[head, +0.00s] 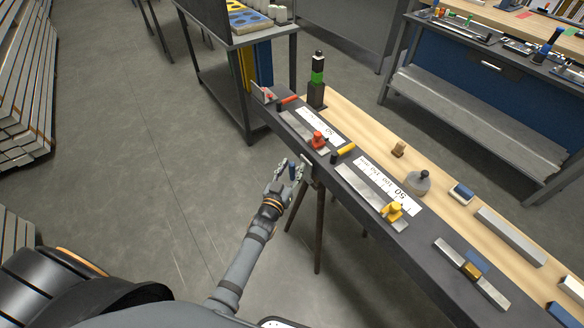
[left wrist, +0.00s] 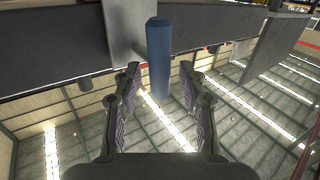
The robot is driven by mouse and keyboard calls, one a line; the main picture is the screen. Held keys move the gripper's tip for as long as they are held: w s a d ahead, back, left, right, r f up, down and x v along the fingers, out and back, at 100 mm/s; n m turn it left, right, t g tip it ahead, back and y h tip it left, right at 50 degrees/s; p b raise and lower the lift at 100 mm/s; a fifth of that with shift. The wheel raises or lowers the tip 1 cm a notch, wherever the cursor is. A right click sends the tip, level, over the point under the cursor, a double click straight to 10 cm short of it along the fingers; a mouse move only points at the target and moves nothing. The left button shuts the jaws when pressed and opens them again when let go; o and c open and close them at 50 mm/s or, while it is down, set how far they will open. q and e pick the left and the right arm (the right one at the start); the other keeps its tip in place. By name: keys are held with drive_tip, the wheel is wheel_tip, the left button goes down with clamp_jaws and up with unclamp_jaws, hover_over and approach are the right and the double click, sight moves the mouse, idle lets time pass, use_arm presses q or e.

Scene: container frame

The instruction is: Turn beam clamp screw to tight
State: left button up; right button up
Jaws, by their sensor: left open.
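The beam clamp (head: 308,172) is a grey metal bracket on the front edge of the dark beam (head: 345,200). Its body also shows in the left wrist view (left wrist: 127,35). A blue cylinder, which looks like the clamp's screw handle (left wrist: 159,62), hangs below it; it is small in the head view (head: 292,172). My left gripper (head: 289,167) is open beside the clamp. In the left wrist view the fingertips (left wrist: 160,70) stand on either side of the blue handle, with a visible gap at each side. The screw's thread and tip cannot be made out. My right gripper is not in view.
A brown trestle leg (head: 319,230) stands below the beam.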

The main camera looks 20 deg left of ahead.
use_arm(q)
drive_tip(key=shift+w, duration=0.25)
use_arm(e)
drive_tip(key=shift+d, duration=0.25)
use_arm(q)
drive_tip(key=shift+c, duration=0.3)
clamp_jaws()
drive_tip(key=shift+f+m+b, duration=0.25)
drive_tip(key=shift+m+b, duration=0.05)
drive_tip(key=shift+b, duration=0.55)
use_arm(e)
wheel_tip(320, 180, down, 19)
drive_tip(key=b, duration=1.7)
use_arm(q)
drive_tip(key=shift+s+d+f+m+h+b, duration=0.25)
drive_tip(key=shift+m+h+b, duration=0.75)
drive_tip(key=shift+m+h, duration=2.5)
drive_tip(key=shift+s+d+f+m+h+b, duration=0.25)
drive_tip(key=shift+m+h+b, duration=1.05)
drive_tip(key=shift+m, duration=4)
drive_tip(key=shift+s+d+f+m+h+b, duration=0.15)
drive_tip(key=shift+d+f+m+h+b, duration=0.4)
drive_tip(key=shift+m+h, duration=3.05)
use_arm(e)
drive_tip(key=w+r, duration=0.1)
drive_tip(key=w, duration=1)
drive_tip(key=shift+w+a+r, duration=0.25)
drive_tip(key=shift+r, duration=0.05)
